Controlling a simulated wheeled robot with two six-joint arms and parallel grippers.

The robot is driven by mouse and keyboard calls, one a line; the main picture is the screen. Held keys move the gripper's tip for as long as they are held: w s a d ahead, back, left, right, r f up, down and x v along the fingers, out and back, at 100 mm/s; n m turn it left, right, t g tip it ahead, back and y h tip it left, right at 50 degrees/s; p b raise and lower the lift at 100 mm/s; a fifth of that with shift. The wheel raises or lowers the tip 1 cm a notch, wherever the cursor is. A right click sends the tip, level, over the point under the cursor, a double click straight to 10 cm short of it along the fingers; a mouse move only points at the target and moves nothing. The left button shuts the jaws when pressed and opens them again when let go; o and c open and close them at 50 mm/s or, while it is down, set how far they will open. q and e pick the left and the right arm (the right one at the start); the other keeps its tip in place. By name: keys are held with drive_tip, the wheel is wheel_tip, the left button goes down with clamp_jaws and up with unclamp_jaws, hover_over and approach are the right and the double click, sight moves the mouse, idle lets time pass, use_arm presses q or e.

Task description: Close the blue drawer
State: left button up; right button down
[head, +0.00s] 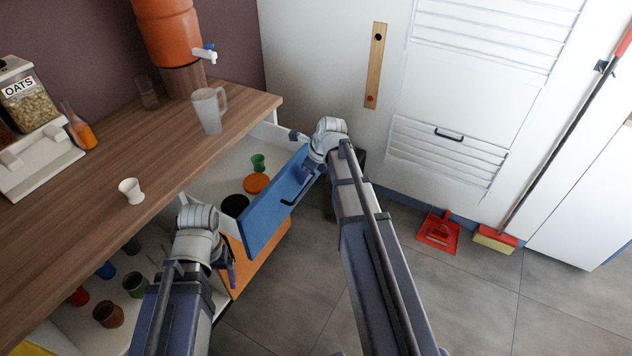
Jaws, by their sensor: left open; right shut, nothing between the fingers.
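The blue drawer (262,222) is pulled out from under the wooden counter, with its blue front and black handle (297,191) facing right. Inside it are a green cup (258,162), an orange round item (256,184) and a black round item (235,205). My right gripper (299,137) is at the far end of the blue front, shut and empty; its wrist partly hides that end, and I cannot tell whether it touches. My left gripper (230,264) is open, low beside the near end of the drawer front, and partly hidden by its own wrist.
An orange front (262,256) is below the blue drawer. The counter (90,225) holds a white cup (131,191), a frosted mug (209,110) and an orange dispenser (167,32). Open shelving with several cups is at lower left.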

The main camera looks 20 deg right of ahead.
drive_tip(key=w+a, duration=0.4)
drive_tip(key=w, duration=0.1)
drive_tip(key=w+a, duration=0.4)
drive_tip(key=w, duration=0.1)
drive_tip(key=w+a, duration=0.4)
drive_tip(key=w, duration=0.1)
drive_tip(key=shift+w+a, duration=0.15)
drive_tip(key=shift+w, duration=0.35)
use_arm(q)
drive_tip(key=shift+r, duration=0.15)
use_arm(e)
drive_tip(key=shift+r, duration=0.15)
